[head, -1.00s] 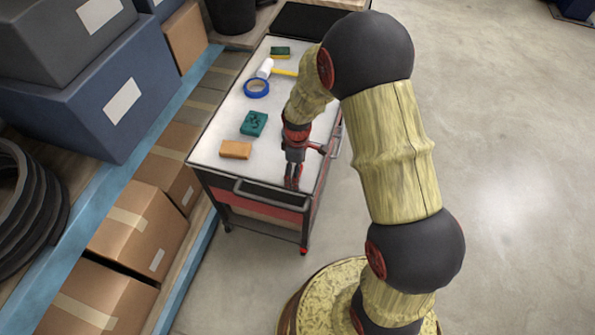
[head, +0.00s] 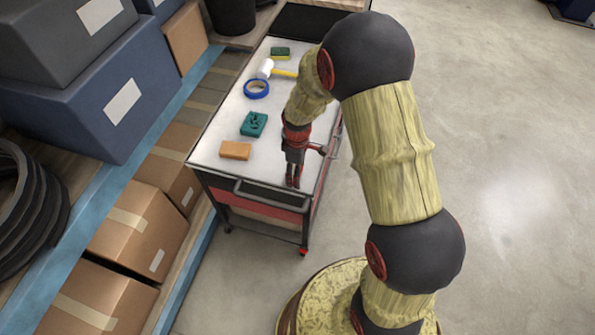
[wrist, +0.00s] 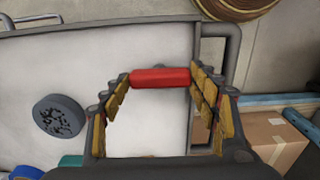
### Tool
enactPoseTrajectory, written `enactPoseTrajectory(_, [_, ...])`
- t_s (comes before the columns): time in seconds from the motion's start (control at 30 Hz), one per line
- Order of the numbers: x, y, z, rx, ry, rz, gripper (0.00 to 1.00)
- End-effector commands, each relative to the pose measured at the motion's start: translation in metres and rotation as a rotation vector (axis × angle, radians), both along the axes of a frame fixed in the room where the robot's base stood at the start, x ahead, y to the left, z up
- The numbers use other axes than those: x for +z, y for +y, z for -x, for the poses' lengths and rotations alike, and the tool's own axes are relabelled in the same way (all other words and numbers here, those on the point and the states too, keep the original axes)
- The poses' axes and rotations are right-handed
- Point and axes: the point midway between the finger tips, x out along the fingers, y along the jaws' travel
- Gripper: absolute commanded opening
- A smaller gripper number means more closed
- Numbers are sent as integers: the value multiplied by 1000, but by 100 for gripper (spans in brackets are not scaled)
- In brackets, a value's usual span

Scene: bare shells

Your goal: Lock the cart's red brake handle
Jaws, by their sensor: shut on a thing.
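The cart (head: 207,155) has a pale top, a red front panel and a dark push handle (head: 262,193). In the wrist view, the red brake handle (wrist: 160,77) is a short red bar lying crosswise between my fingertips. My gripper (wrist: 161,79) is shut on it, with a finger at each end of the bar. In the head view my gripper (head: 293,182) points down over the front right of the cart top. The brake handle cannot be made out clearly there, so its angle is hard to tell.
On the cart top lie an orange block (head: 235,150), a teal block (head: 254,123), blue tape (head: 257,89), a mallet (head: 266,68) and a green sponge (head: 280,51). A shelf with cartons (head: 140,230) stands close on the left.

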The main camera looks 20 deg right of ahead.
Motion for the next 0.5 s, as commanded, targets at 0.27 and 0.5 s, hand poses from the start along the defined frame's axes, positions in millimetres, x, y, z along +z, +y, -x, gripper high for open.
enactPoseTrajectory(0.27, [1,0,0,-75,0,0,35])
enactPoseTrajectory(0.5, [2,0,0,-249,0,0,35])
